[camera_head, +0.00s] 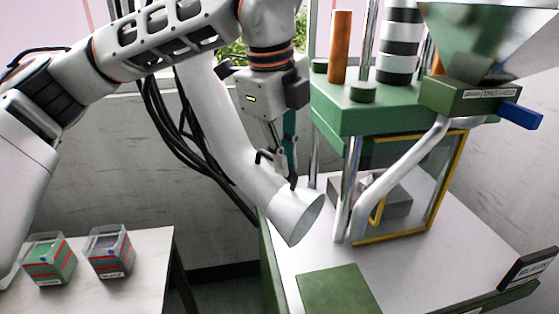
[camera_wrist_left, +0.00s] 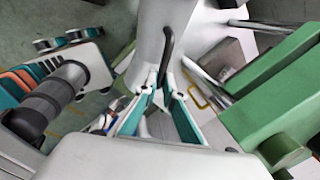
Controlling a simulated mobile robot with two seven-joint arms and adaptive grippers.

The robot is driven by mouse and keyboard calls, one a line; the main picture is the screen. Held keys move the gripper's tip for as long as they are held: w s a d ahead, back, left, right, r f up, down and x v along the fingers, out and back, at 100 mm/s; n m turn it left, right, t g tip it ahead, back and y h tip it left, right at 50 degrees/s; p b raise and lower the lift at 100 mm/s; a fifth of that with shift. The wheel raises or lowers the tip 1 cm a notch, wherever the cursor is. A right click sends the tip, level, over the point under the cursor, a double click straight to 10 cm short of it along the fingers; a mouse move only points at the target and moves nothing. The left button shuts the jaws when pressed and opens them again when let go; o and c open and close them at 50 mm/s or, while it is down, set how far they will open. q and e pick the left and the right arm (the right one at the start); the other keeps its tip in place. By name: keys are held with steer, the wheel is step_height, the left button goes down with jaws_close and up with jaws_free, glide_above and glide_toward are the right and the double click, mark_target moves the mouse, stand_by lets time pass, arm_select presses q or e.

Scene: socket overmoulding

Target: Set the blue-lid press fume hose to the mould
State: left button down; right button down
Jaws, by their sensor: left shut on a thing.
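The fume hose (camera_head: 225,130) is a thick white pipe with a wide open mouth (camera_head: 303,218), and it comes down from behind my left arm. Its mouth hangs left of the press, facing lower right. My left gripper (camera_head: 277,168) is shut on the hose's thin dark handle (camera_wrist_left: 168,45); the hose also shows in the left wrist view (camera_wrist_left: 190,14). The green press (camera_head: 345,117) stands on the right, with a blue part (camera_head: 521,115) beside its hopper. A grey block, seemingly the mould (camera_head: 398,200), sits inside, partly hidden behind the yellow-edged guard. My right gripper is out of view.
Steel columns (camera_head: 348,190) and a slanted pipe (camera_head: 395,175) stand around the mould. The white press table (camera_head: 310,260) has a green plate (camera_head: 338,290) in front. Two small boxes (camera_head: 48,262) (camera_head: 109,254) stand on a side table. Black cables (camera_head: 175,130) hang behind the hose.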

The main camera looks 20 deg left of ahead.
arm_select(q)
steer(key=shift+w+r, duration=0.15)
steer(key=shift+w, duration=0.05)
steer(key=c, duration=2.2)
jaws_free()
steer(key=shift+d, duration=0.1)
steer(key=shift+o, duration=0.2)
step_height(320, 180, up, 12)
steer(key=s+a, duration=0.1)
steer(key=s, duration=0.1)
steer(key=shift+f, duration=0.2)
